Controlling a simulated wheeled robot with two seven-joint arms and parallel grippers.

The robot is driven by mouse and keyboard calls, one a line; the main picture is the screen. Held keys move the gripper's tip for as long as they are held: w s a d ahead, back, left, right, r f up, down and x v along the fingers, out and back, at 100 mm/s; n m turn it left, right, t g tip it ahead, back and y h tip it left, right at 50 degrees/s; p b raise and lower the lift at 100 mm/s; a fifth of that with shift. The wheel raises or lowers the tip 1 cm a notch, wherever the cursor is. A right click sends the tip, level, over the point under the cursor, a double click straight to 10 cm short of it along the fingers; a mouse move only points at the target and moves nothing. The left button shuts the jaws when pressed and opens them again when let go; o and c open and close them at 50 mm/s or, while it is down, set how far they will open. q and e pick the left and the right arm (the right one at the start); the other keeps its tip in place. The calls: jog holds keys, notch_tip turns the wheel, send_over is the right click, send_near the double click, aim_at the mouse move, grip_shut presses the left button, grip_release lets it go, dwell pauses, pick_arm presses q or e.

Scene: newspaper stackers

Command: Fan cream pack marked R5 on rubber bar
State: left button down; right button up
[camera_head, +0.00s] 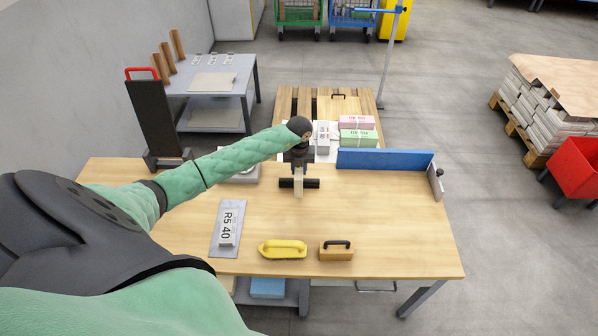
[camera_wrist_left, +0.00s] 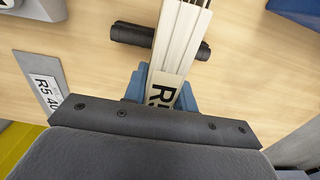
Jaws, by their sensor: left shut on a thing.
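The cream pack (camera_wrist_left: 174,45) marked R5 is between the blue fingertips of my left gripper (camera_wrist_left: 163,88), which is shut on it. Dark lines show between layers at the pack's far end in the wrist view. In the head view, a narrow part of the pack (camera_head: 299,190) shows below my left gripper (camera_head: 299,165). The black rubber bar (camera_head: 313,183) lies crosswise behind the pack, showing on both sides of it; it also shows in the wrist view (camera_wrist_left: 131,34). I cannot tell whether pack and bar touch. My right gripper is not in view.
A grey plate (camera_head: 216,246) with an R5 40 label lies left on the wooden table (camera_head: 390,230). A blue fence (camera_head: 385,159) stands behind. The table's right side is clear.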

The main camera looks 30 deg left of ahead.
pick_arm(q)
jog(key=shift+w+a, duration=0.2)
jog(key=shift+w, duration=0.1)
jog(key=shift+w+a+b, duration=0.2)
jog(key=shift+w+b, duration=0.1)
jog(key=shift+b, duration=0.2)
jog(key=shift+w, duration=0.15)
jog(key=shift+w+a, duration=0.1)
jog(key=shift+a, duration=0.05)
jog(key=shift+w+a+b, duration=0.2)
jog(key=shift+w+b, duration=0.15)
jog(key=shift+b, duration=0.05)
jog(key=shift+w+a, duration=0.15)
jog(key=shift+w, duration=0.05)
jog(key=shift+w+a+b, duration=0.2)
jog(key=shift+w+b, duration=0.1)
jog(key=shift+b, duration=0.15)
jog(key=shift+w+a+f, duration=0.1)
jog(key=shift+w, duration=0.1)
jog(key=shift+w+a+b, duration=0.2)
jog(key=shift+w+b, duration=0.1)
jog(key=shift+b, duration=0.2)
